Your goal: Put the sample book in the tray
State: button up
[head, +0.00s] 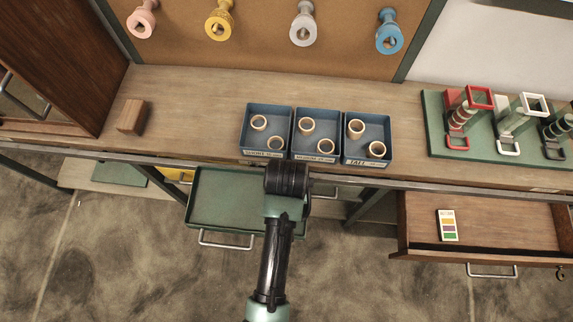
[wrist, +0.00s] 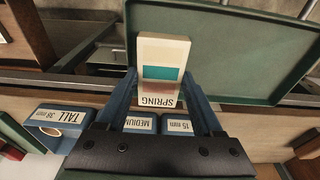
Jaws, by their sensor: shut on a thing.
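My gripper (wrist: 160,78) is shut on a small cream sample book (wrist: 162,52) with a teal and a dark reddish band and the word SPRING, upside down in the wrist view. In the head view my arm hides the fingers and the book. A green tray (head: 222,190) is below the bench's front edge, left of my arm, with a metal handle on its front. It also shows in the wrist view (wrist: 245,50), behind the book. The visible part of the tray is empty. I cannot tell how high the book is above it.
Three blue bins (head: 318,135) with wooden rings stand on the bench (head: 190,100). A wooden block (head: 132,116) is at left. A green board (head: 437,120) with red, white and dark holders is at right. An open wooden drawer (head: 500,222) holds a colour-striped card (head: 447,225).

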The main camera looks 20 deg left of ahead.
jog(key=shift+f, duration=2)
jog(key=shift+f, duration=0.1)
jog(key=o, duration=1.1)
